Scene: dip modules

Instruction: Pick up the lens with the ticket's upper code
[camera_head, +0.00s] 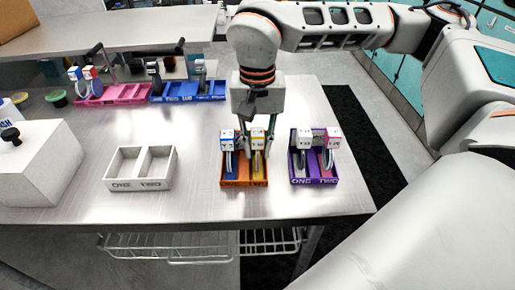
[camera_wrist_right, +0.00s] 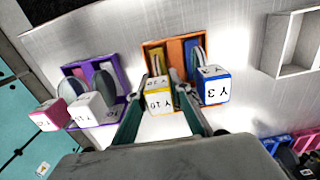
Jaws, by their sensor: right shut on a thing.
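My right gripper (camera_head: 257,137) reaches down over the orange tray (camera_head: 243,184). It is shut on the yellow-trimmed lens (camera_head: 258,144), which stands upright in the right compartment, marked TWO. In the right wrist view both fingers (camera_wrist_right: 159,85) flank this lens, whose white head (camera_wrist_right: 159,101) reads Y 10. Beside it, the blue-trimmed lens (camera_head: 227,137) stands in the left compartment; its head reads Y 3 in the right wrist view (camera_wrist_right: 215,90). A purple tray (camera_head: 313,181) holds a grey-trimmed lens (camera_head: 304,140) and a pink one (camera_head: 333,138). I cannot make out a ticket.
An empty white two-compartment tray (camera_head: 140,185) stands to the left. Pink (camera_head: 122,93) and blue (camera_head: 190,91) trays with more lenses stand at the back. A white box with a black knob (camera_head: 40,165) is at the left. Bare metal table lies between the trays.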

